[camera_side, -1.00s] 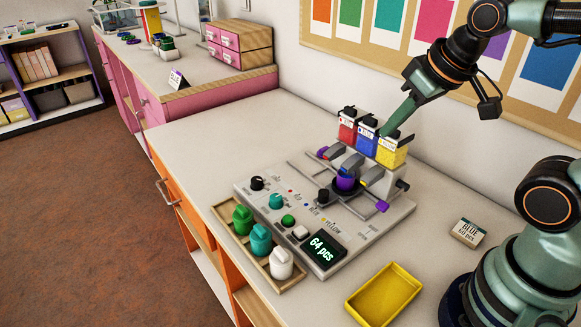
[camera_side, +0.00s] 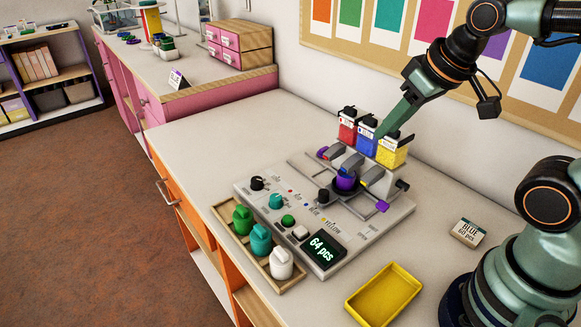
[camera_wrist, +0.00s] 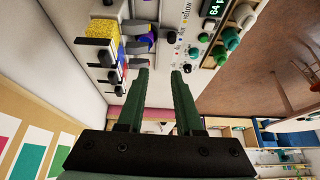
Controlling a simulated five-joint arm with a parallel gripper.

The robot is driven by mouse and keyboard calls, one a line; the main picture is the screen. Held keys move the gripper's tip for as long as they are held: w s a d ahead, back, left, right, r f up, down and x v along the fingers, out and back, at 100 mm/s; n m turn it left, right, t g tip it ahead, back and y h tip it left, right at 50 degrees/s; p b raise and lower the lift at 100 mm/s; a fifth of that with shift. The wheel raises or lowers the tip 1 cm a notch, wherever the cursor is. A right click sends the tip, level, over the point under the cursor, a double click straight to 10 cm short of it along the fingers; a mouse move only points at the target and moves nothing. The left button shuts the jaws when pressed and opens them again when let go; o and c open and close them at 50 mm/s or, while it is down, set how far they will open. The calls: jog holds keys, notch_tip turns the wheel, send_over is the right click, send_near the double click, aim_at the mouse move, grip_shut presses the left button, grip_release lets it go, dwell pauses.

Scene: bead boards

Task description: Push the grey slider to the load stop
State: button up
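The dispenser machine (camera_side: 270,205) stands on the bench with red (camera_side: 347,130), blue (camera_side: 367,142) and yellow (camera_side: 391,152) hoppers along its back. Grey spouts (camera_side: 352,162) lie in front of the hoppers. A purple cup (camera_side: 345,181) sits on a dark round seat between the rails. I cannot clearly make out which grey part is the slider, nor the load stop. My gripper (camera_side: 380,134) is above the blue and yellow hoppers. In the wrist view its two fingers (camera_wrist: 159,72) are apart with nothing between them.
A wooden tray with green, teal and white pegs (camera_side: 281,263) lies at the machine's front. The wall with colour sheets is close behind the hoppers. The bench left of the machine is clear.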

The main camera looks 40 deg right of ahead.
jog(key=shift+o, duration=1.3)
jog(key=shift+w, duration=0.25)
jog(key=m+g, duration=0.6)
jog(key=m, duration=0.3)
send_over(324, 191)
notch_tip(324, 191, down, 8)
notch_tip(324, 191, down, 13)
jog(key=shift+a+r, duration=0.1)
jog(key=shift+r, duration=0.1)
grip_shut()
jog(key=shift+r, duration=0.1)
